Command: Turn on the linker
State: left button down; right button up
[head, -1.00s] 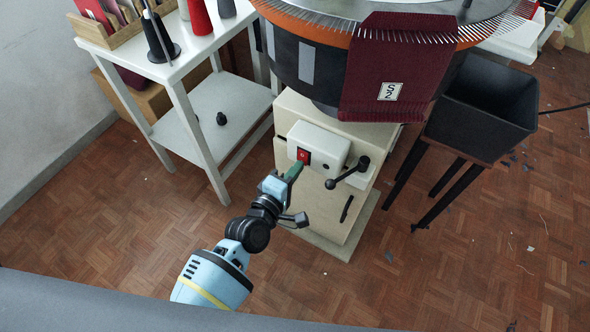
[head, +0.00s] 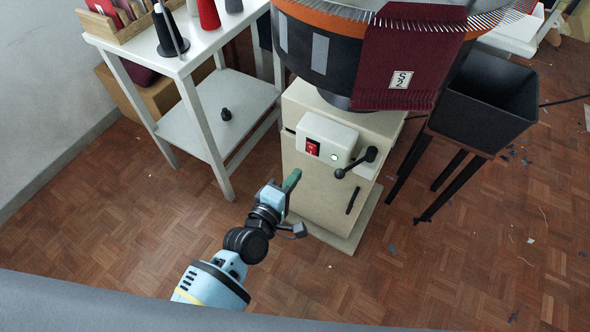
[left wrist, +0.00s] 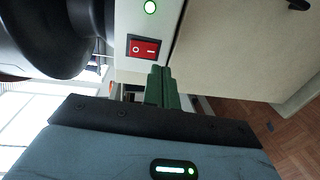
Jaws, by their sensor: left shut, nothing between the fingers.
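The linker (head: 318,50) is a large round machine with an orange rim and a ring of points, on a cream cabinet (head: 313,180). The switch, marked O and I, also shows in the left wrist view (left wrist: 143,47), as does the glowing lamp (left wrist: 150,7). My left gripper (head: 292,180) has green fingers, shut and empty, below and left of the switch and apart from it. My right gripper is not in view.
A black lever (head: 356,163) sticks out right of the lamp. Maroon knitted fabric (head: 408,60) hangs from the linker. A black bin (head: 487,100) stands at right. A white shelf table (head: 215,115) with cones stands at left.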

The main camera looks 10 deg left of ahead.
pick_arm(q)
jog(key=s+a+f, duration=0.1)
jog(key=s+a, duration=0.2)
jog(key=s, duration=0.4)
jog(key=shift+s+a+f, duration=0.15)
jog(key=shift+s, duration=0.15)
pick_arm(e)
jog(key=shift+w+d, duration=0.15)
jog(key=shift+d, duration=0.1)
